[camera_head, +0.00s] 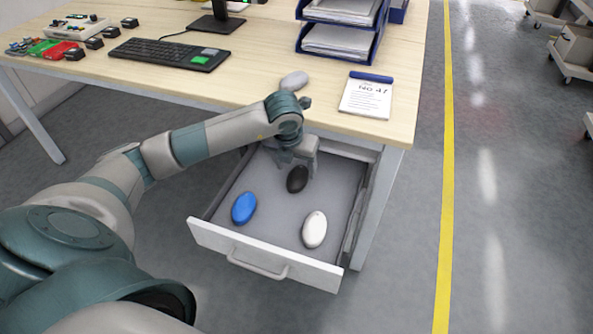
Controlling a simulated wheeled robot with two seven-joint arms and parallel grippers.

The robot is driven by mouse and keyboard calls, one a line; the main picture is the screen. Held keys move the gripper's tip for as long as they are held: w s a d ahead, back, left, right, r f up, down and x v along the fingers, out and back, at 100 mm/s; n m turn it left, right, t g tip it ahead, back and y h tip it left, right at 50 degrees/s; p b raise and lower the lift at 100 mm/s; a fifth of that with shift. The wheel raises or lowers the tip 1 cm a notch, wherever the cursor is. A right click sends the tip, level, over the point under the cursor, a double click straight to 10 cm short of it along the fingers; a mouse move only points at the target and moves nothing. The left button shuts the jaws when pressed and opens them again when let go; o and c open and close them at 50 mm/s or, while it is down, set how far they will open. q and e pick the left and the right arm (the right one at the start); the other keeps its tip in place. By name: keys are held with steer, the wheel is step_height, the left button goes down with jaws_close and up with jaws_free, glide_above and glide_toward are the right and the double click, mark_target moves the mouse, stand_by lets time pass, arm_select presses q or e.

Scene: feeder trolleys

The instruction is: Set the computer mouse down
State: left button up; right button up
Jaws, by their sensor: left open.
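A black mouse (297,180) is at the back of the open drawer (262,258), directly by my left gripper's fingers. My left gripper (296,164) is open and reaches down into the back of the drawer. Whether the fingers touch the black mouse, I cannot tell. A blue mouse (244,208) lies at the left of the drawer and a white mouse (314,230) at the front right. A light grey mouse (294,80) lies on the desk top, just behind my left wrist. My right gripper is not in view.
The wooden desk (250,75) holds a black keyboard (170,53), a notepad (367,97), blue paper trays (339,40) and small parts at the back left. The drawer's middle floor is bare. Open grey floor with a yellow line (446,170) lies to the right.

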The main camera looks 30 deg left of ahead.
arm_select(q)
steer(key=v, duration=0.7)
steer(key=shift+r, duration=0.3)
steer(key=shift+s, duration=0.15)
